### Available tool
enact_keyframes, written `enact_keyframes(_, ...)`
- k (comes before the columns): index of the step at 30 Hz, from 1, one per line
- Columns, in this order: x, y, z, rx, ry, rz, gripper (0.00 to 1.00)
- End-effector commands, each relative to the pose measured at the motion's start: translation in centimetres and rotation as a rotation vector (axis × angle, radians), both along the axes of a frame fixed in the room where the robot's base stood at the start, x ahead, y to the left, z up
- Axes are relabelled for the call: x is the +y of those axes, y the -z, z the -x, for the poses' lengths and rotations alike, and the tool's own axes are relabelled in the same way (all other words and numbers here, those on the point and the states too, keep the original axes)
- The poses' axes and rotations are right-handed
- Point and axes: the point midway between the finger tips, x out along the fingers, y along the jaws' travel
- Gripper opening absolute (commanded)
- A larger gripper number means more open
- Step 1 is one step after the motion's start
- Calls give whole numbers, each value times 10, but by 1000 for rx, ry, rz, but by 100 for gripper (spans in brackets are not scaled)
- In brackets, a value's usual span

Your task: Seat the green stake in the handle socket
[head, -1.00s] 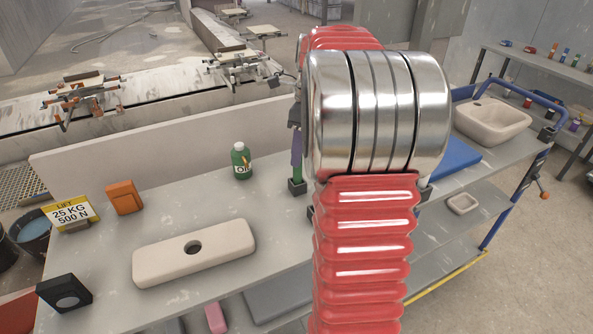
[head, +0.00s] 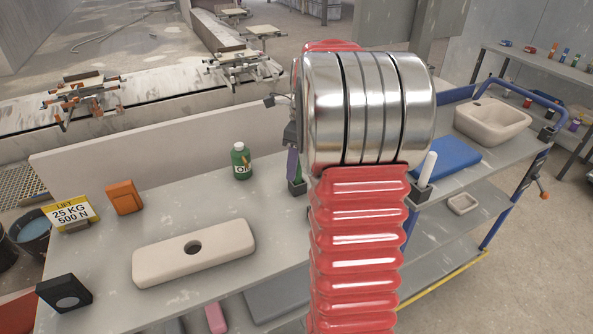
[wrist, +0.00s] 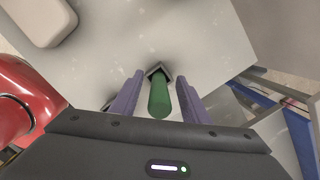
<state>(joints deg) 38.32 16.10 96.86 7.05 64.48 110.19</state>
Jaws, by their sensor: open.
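The green stake (wrist: 159,98) stands in a small dark holder (wrist: 158,70) on the bench. My gripper (wrist: 160,80) is open, with its purple fingers on either side of the stake in the wrist view. A gap shows between the stake and each finger. In the head view, a purple finger (head: 292,163) shows just above the dark holder (head: 297,188), and my arm hides most of the stake. The pale block with a round dark socket hole (head: 193,247) lies on the bench to the left. Part of this block (wrist: 40,18) shows at upper left in the wrist view.
A green bottle (head: 241,161) and an orange box (head: 125,197) stand toward the back. A white stake (head: 427,168) stands in a holder right of my arm, near a blue slab (head: 447,157). A black box (head: 65,293) sits at front left. Bench between block and holder is clear.

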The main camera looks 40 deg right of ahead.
Motion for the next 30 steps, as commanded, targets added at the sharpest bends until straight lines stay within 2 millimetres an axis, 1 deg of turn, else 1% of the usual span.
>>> enact_keyframes(7,0,0,0,0,0,0,41)
enact_keyframes(24,0,0,0,0,-1,0,1)
enact_keyframes(30,0,0,0,0,-1,0,0)
